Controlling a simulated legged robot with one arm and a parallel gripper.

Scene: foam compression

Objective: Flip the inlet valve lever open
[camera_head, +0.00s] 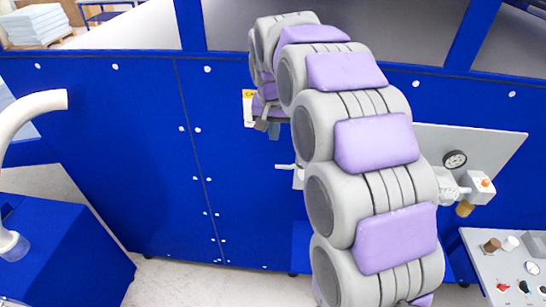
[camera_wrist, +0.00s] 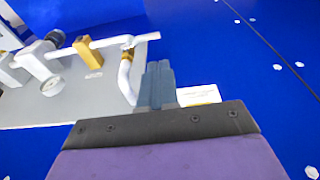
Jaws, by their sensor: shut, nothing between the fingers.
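My gripper (camera_wrist: 158,85) is shut and empty, its grey fingers close together in the wrist view. In the head view my gripper (camera_head: 272,130) hangs in front of the blue cabinet wall, partly hidden by my arm. In the wrist view, white pipework (camera_wrist: 110,43) runs along a grey panel to the left of the fingers. A yellow piece (camera_wrist: 88,52) stands across the pipe, and a curved white tube (camera_wrist: 126,78) drops beside the fingertips. I cannot tell which part is the inlet valve lever, or whether the fingers touch the tube.
The blue cabinet (camera_head: 110,150) fills the background. A gauge (camera_head: 455,160) and a white box with an orange button (camera_head: 485,183) sit right of my arm. A control box (camera_head: 510,265) stands at lower right. A white hose (camera_head: 30,115) rises at left.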

